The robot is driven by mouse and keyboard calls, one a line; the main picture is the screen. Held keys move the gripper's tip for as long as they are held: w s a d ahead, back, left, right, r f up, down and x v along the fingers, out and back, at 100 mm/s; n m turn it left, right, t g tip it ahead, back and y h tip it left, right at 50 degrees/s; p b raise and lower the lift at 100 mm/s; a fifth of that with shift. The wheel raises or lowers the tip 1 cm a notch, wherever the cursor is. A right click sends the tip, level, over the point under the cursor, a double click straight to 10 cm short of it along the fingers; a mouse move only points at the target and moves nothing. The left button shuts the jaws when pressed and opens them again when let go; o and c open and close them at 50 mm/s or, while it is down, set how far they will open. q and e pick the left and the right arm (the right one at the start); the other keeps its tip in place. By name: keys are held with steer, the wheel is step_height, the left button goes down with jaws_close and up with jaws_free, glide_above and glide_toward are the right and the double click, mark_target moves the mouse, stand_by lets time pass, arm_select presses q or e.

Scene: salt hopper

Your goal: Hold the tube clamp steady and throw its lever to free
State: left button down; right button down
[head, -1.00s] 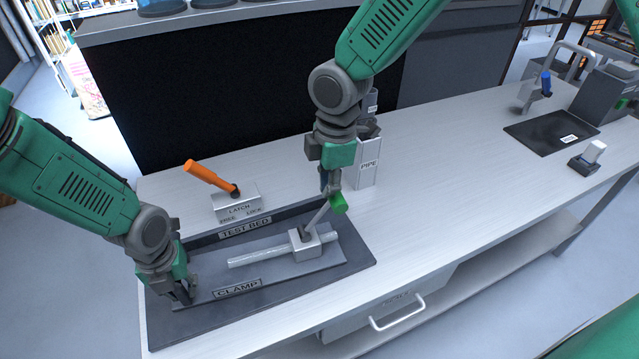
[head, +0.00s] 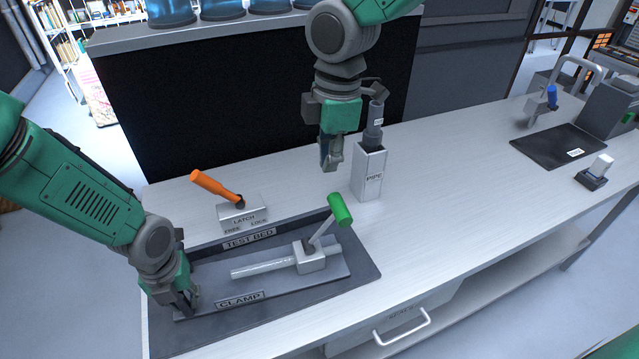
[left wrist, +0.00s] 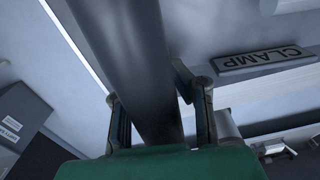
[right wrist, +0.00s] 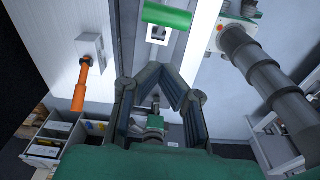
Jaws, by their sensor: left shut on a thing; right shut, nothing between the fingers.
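The tube clamp is a pale metal block (head: 311,258) around a light tube on a raised grey plate (head: 215,275) labelled CLAMP. Its lever leans up to the right and ends in a green handle (head: 340,209). The handle also shows at the top of the right wrist view (right wrist: 167,16). My left gripper (head: 184,303) is shut on the left end of the plate; in the left wrist view its fingers straddle a grey bar-like part (left wrist: 140,70). My right gripper (head: 331,165) is shut and empty, above and apart from the green handle.
A latch block (head: 242,214) with an orange lever (head: 215,186) leaning left stands behind the TEST BED mat (head: 362,272). A PIPE holder (head: 369,175) with a dark pipe stands close to my right gripper. The table to the right is largely clear up to a black mat (head: 558,147).

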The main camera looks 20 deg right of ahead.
arm_select(q)
steer(key=shift+s+f, duration=0.1)
arm_select(e)
steer(key=shift+d+r, duration=0.15)
steer(key=shift+r, duration=0.65)
steer(key=shift+d+r, duration=0.15)
steer(key=shift+r, duration=0.65)
arm_select(q)
steer(key=c, duration=1.4)
jaws_free()
steer(key=shift+d, duration=0.1)
arm_select(e)
steer(key=shift+w, duration=0.1)
